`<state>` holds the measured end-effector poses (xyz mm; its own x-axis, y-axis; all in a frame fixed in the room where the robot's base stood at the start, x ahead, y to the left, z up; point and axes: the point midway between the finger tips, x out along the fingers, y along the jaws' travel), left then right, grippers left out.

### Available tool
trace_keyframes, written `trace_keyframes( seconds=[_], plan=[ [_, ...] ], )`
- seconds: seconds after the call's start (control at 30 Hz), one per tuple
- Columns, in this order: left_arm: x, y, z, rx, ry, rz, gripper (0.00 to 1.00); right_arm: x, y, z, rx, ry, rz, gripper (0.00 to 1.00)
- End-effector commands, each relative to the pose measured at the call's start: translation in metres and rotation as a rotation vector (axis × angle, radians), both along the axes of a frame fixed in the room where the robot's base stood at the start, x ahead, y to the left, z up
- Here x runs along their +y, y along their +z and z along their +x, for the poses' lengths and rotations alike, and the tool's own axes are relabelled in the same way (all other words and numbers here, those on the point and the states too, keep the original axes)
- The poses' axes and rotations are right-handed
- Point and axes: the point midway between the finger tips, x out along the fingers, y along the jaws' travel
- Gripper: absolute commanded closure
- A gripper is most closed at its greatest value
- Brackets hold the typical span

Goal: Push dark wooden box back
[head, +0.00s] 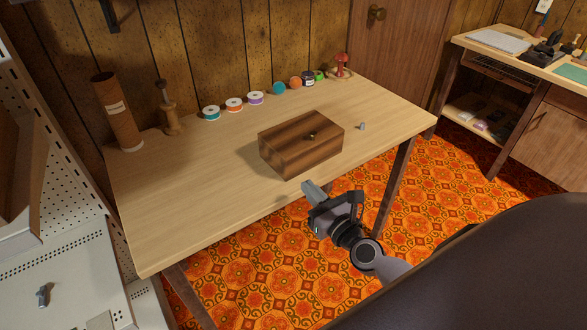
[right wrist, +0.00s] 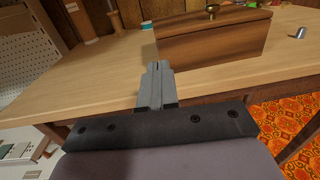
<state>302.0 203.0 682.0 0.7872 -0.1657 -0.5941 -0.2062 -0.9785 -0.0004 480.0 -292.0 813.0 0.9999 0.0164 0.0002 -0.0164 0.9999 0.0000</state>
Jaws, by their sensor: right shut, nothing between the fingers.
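My right gripper (head: 312,190) is at the table's front edge, in front of the box. Its fingers (right wrist: 155,70) are together and empty, with a gap to the box. My left gripper is not in view.
Several thread spools (head: 234,104) and small items line the table's back edge. A cardboard tube (head: 118,112) and a wooden stand (head: 170,112) are at the back left. A small grey thimble-like piece (head: 362,126) lies right of the box. The table behind the box is clear up to the spools.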

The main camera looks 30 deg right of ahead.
Motion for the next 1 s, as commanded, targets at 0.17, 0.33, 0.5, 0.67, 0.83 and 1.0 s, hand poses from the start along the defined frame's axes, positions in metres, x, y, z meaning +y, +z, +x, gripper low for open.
trace_keyframes(
  seconds=[0.17, 0.33, 0.5, 0.67, 0.83, 1.0],
  plan=[
    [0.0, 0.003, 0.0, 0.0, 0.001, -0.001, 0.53, 0.001, 0.002, 0.029, -0.003, 0.0, 0.001, 1.0],
    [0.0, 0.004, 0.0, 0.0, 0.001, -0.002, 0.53, 0.001, 0.001, 0.052, -0.002, 0.0, 0.0, 1.0],
    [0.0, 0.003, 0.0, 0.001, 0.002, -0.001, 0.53, 0.001, 0.0, 0.067, 0.0, 0.0, 0.0, 1.0],
    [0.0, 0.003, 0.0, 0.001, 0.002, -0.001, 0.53, 0.002, 0.0, 0.074, 0.001, 0.0, 0.001, 1.0],
    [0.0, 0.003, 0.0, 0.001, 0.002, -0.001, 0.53, 0.002, 0.0, 0.075, 0.0, 0.0, 0.001, 1.0],
    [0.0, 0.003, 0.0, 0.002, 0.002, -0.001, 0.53, 0.002, 0.0, 0.074, 0.0, 0.0, 0.001, 1.0]
  ],
)
